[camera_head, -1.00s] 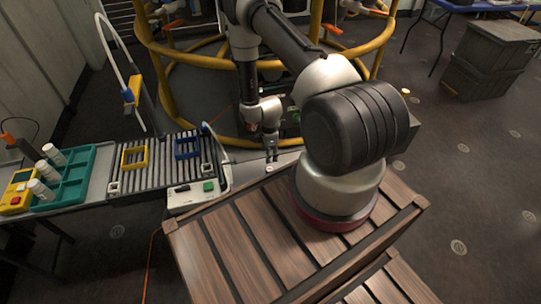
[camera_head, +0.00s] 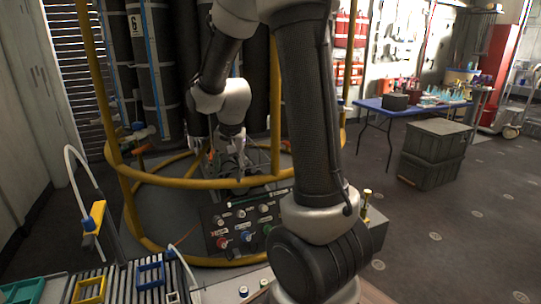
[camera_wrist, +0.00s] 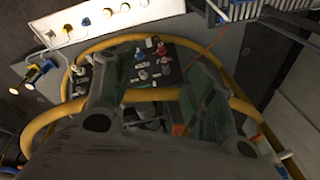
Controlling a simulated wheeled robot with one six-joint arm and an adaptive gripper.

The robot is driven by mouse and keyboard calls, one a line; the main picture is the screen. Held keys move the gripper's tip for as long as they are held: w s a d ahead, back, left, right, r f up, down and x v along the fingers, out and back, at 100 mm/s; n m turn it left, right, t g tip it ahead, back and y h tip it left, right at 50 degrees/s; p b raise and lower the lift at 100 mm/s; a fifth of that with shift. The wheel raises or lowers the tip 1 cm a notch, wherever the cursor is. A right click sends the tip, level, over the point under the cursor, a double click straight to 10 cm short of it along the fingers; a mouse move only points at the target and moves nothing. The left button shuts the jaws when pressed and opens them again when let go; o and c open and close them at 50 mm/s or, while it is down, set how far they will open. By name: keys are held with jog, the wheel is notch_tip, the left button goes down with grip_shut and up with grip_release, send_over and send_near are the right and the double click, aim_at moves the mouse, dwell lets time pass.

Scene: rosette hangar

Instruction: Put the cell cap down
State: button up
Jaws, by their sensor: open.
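My gripper (camera_head: 238,165) is open, with nothing between its fingers. It hangs inside the yellow ring frame, behind and above a dark panel with coloured knobs (camera_head: 245,229). In the wrist view the two fingers of my gripper (camera_wrist: 152,82) stand wide apart, and the panel shows beyond them. A small white-topped piece (camera_head: 243,291) stands on the pale bench at the bottom of the head view. It may be the cell cap, but it is too small to tell. My arm hides part of the bench beside it.
A blue frame (camera_head: 150,275) and a yellow frame (camera_head: 89,290) lie on the slatted rack at lower left. Dark crates (camera_head: 435,150) and a blue table stand at right.

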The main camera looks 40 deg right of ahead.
jog(key=s+a+r+n+t, duration=0.1)
jog(key=s+r+n, duration=0.3)
jog(key=s, duration=0.7)
jog(key=s+r+n, duration=0.5)
jog(key=s+r, duration=0.4)
jog(key=s, duration=0.2)
jog(key=shift+a+r+t, duration=0.15)
jog(key=shift+a+t, duration=0.25)
